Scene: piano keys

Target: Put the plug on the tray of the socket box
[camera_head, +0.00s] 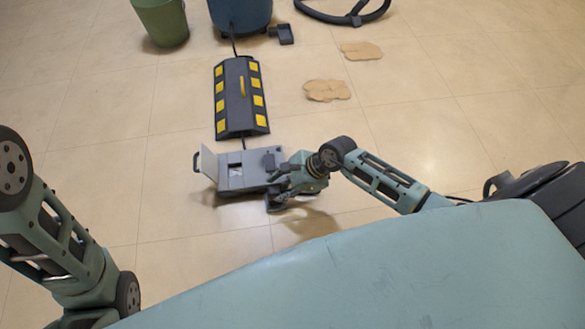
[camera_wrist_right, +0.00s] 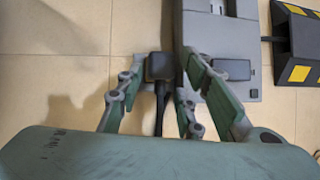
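The grey socket box (camera_head: 236,176) lies on the floor in the middle of the head view, with a pale raised flap at its left. My right gripper (camera_head: 276,196) is at the box's right end. In the right wrist view its fingers (camera_wrist_right: 162,66) are apart on either side of a dark plug (camera_wrist_right: 158,68) with a black cable. The plug is beside the box's edge; I cannot tell whether the fingers touch it. A dark block (camera_wrist_right: 232,70) sits on the box. The tray cannot be made out clearly. My left arm shows at the left, its gripper out of view.
A black and yellow ramp-like piece (camera_head: 240,98) lies beyond the box, with a cable at each end. A green bucket (camera_head: 162,20), a blue container (camera_head: 240,14) and flat tan pieces (camera_head: 326,90) are farther back. The floor (camera_head: 100,170) left of the box is clear.

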